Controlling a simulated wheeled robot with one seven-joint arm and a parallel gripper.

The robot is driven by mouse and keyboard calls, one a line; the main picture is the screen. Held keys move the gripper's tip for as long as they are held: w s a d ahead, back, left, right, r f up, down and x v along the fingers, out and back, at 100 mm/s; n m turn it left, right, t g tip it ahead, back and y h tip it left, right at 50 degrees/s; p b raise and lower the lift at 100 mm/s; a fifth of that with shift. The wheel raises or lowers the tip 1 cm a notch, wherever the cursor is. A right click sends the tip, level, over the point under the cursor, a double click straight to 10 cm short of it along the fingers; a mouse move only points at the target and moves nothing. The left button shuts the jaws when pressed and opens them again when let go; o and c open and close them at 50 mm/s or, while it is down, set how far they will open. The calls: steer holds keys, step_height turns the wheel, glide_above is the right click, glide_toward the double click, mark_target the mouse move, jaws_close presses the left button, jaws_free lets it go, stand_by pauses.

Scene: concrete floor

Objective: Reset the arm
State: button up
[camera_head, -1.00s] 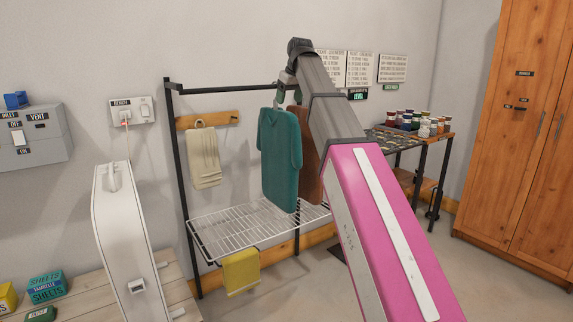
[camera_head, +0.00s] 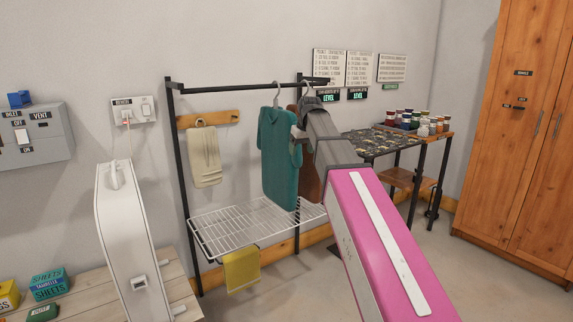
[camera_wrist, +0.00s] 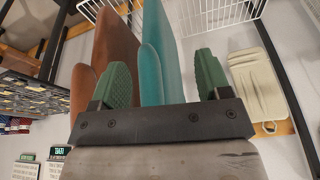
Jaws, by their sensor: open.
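My gripper (camera_wrist: 162,80) is open, its two green-padded fingers spread apart in the wrist view. The teal shirt (camera_wrist: 152,62) shows beyond and between the fingers, with nothing seen gripped. In the head view the teal shirt (camera_head: 279,160) hangs by a hanger (camera_head: 277,93) from the black rail (camera_head: 235,86). The brown garment (camera_head: 309,175) hangs just right of it, partly hidden by my arm. The end of my arm (camera_head: 312,108) is bent downward close to the shirt's right edge. I cannot tell whether it touches.
A white wire shelf (camera_head: 245,228) with a yellow cloth (camera_head: 241,270) is below. A beige cloth (camera_head: 204,157) hangs at left. A table (camera_head: 372,143) with several jars stands behind right, a wooden cabinet (camera_head: 510,130) at far right. Open floor lies before the cabinet.

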steer(key=s+d+f+m+g, duration=0.1)
steer(key=s+d+f, duration=0.35)
steer(key=f, duration=0.75)
steer(key=s+d+f+m, duration=0.25)
steer(key=s+f, duration=0.25)
steer(key=f, duration=0.7)
steer(key=s+d+f+g, duration=0.1)
steer(key=s+d+f, duration=0.2)
steer(key=s+f, duration=0.4)
steer(key=s+d+f+m+g+h, duration=0.1)
steer(key=s+d+f, duration=0.2)
steer(key=s+f, duration=0.5)
step_height(320, 180, down, 3)
steer(key=shift+s+h, duration=0.25)
steer(key=shift+h, duration=0.05)
